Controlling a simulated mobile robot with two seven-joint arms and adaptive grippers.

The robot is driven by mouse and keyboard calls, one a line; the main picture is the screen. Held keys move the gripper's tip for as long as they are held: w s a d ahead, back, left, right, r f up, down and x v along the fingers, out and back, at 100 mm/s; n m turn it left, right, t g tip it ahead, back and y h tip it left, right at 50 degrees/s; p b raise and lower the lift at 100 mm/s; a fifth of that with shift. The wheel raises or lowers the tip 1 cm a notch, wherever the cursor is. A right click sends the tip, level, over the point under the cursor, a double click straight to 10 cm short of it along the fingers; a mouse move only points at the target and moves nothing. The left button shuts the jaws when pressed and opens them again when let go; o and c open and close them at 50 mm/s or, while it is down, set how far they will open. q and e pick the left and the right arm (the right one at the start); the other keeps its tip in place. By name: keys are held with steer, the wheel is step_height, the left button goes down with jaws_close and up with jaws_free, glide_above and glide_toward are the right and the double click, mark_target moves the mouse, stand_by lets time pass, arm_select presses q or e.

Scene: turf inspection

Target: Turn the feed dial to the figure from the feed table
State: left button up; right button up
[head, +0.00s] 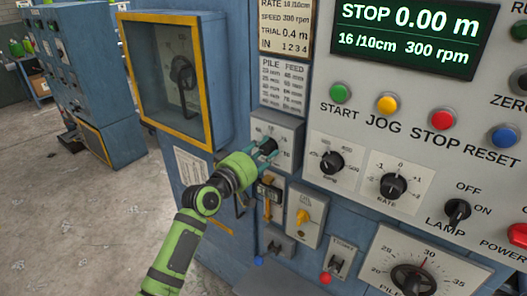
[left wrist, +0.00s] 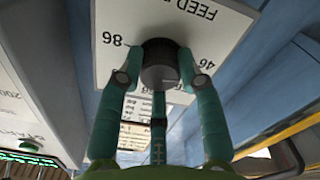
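The feed dial is a dark round knob (left wrist: 160,66) on a white plate (left wrist: 118,22) marked FEED, with figures such as 86 and 46 around it. In the head view the knob (head: 267,146) is partly hidden by my gripper. My left gripper (head: 262,150) reaches it from the lower left. In the left wrist view its teal fingers (left wrist: 160,62) are closed around the knob, with the tips against its sides. The feed table is the PILE/FEED card (head: 283,86) above the dial; its small figures are hard to read. My right gripper is not in view.
Above the table hangs a card (head: 286,26) reading RATE 16/10cm, SPEED 300 rpm, TRIAL 0.4 m. The display (head: 410,35) shows STOP 0.00 m. A yellow-framed window box (head: 205,95) stands left of the dial.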

arm_select(q)
steer(key=shift+f, duration=0.15)
steer(key=shift+f+m+b, duration=0.15)
steer(key=shift+m+b, duration=0.75)
steer(key=shift+m, duration=0.1)
steer(key=shift+m+b, duration=0.55)
steer(key=shift+m, duration=0.35)
steer(key=m+b, duration=0.1)
steer(key=m, duration=0.1)
steer(key=shift+m, duration=0.4)
steer(key=m+b, duration=0.1)
steer(key=m, duration=0.1)
steer(key=shift+m, duration=0.3)
steer(key=m+b, duration=0.1)
steer(key=m, duration=0.3)
steer(key=shift+m, duration=0.3)
steer(key=m+p, duration=0.1)
steer(key=m, duration=0.4)
steer(key=shift+a+m, duration=0.1)
steer(key=shift+m, duration=0.3)
